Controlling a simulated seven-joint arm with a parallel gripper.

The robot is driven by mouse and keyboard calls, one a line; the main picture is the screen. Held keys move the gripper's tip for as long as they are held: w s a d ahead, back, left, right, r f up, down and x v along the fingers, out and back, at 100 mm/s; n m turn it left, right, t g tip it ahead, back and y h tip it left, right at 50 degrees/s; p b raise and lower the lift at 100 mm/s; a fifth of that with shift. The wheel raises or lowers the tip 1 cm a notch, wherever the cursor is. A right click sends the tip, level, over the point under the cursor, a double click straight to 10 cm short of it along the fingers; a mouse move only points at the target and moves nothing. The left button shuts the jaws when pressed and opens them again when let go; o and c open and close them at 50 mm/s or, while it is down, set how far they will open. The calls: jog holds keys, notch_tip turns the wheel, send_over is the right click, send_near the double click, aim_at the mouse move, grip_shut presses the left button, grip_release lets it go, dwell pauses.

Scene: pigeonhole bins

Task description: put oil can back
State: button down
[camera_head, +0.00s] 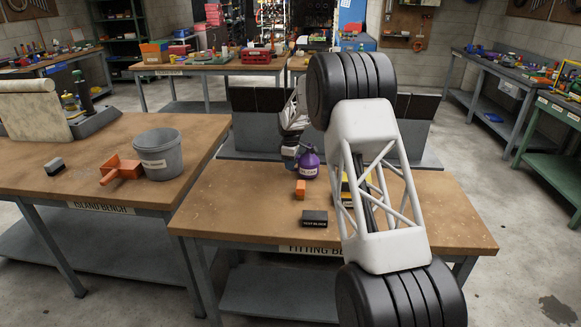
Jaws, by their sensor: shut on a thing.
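A purple can with a pale label and a narrow dark top (309,163), which I take to be the oil can, is near the back of the fitting bench (250,205). My gripper (292,160) is small in the picture, close against the left side of the can. It is shut on the can, though the fingertips are hard to make out. I cannot tell whether the can's base touches the bench. Grey pigeonhole bins with dark openings (257,101) stand behind, at the bench's back edge.
An orange block (300,189) and a black labelled block (314,218) lie in front of the can. A yellow-and-black thing (345,188) is partly hidden behind my arm. The island bench at left holds a grey bucket (159,155) and an orange scoop (121,169). The fitting bench's left front is clear.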

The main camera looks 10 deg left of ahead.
jog(key=shift+f, duration=0.5)
jog(key=shift+f, duration=0.15)
jog(key=c, duration=1.1)
grip_release()
jog(key=shift+o, duration=0.2)
jog(key=shift+w+r, duration=0.1)
jog(key=shift+r, duration=6)
